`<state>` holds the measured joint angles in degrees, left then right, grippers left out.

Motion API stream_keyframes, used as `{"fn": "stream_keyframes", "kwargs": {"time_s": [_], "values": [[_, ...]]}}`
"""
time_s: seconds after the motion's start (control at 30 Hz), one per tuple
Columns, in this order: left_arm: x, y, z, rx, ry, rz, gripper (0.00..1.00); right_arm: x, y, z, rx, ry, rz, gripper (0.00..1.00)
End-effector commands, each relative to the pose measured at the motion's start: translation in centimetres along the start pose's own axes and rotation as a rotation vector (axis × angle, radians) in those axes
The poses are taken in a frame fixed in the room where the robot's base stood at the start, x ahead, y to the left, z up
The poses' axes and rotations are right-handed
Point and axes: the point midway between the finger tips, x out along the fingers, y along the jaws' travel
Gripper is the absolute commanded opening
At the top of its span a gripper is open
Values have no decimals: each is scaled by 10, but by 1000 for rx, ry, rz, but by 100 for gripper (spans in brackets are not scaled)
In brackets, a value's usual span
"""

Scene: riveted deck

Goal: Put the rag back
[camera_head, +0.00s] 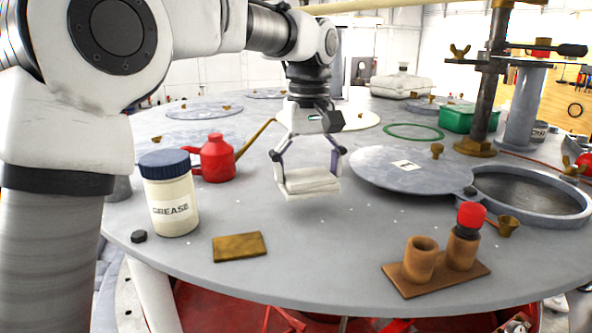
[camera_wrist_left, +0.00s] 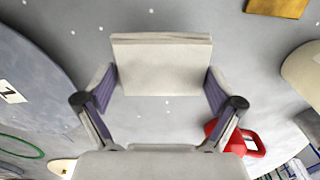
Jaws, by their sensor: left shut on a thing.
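The rag (camera_head: 308,184) is a pale, folded flat block. My left gripper (camera_head: 308,172) is shut on it, one finger at each side, and holds it above the grey deck near the middle of the head view. The rag also shows in the left wrist view (camera_wrist_left: 162,66), between the two purple-padded fingers. A flat brownish-yellow plate or pad (camera_head: 239,247) lies on the deck, in front of the rag and to its left. My right gripper is not in view.
A grease jar (camera_head: 172,205) and a red oil can (camera_head: 217,160) stand left of the rag. A wooden holder with two cups (camera_head: 421,262) is at the front right. A grey lid (camera_head: 400,172) lies beside an open round hatch (camera_head: 530,192). The deck below the rag is clear.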

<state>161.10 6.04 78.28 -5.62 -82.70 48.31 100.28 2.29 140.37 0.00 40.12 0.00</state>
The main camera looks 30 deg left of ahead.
Motion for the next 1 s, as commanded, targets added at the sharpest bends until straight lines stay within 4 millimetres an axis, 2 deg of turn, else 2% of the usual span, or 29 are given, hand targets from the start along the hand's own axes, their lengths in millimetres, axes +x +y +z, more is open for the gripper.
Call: {"fn": "stream_keyframes", "kwargs": {"time_s": [0.03,0.1,0.2,0.47,0.77,0.8,1.0], "values": [[-6,-4,-14,-2,-4,3,55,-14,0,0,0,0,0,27],[-3,-8,-31,-2,-3,2,55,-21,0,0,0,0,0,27],[2,-12,-45,-1,-1,1,55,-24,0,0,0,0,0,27],[37,-13,-47,1,-1,-1,55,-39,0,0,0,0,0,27],[42,-13,-47,0,1,0,55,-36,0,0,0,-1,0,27],[43,-13,-47,0,1,0,100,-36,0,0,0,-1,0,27],[42,-13,-47,0,1,1,100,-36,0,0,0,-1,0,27]]}}
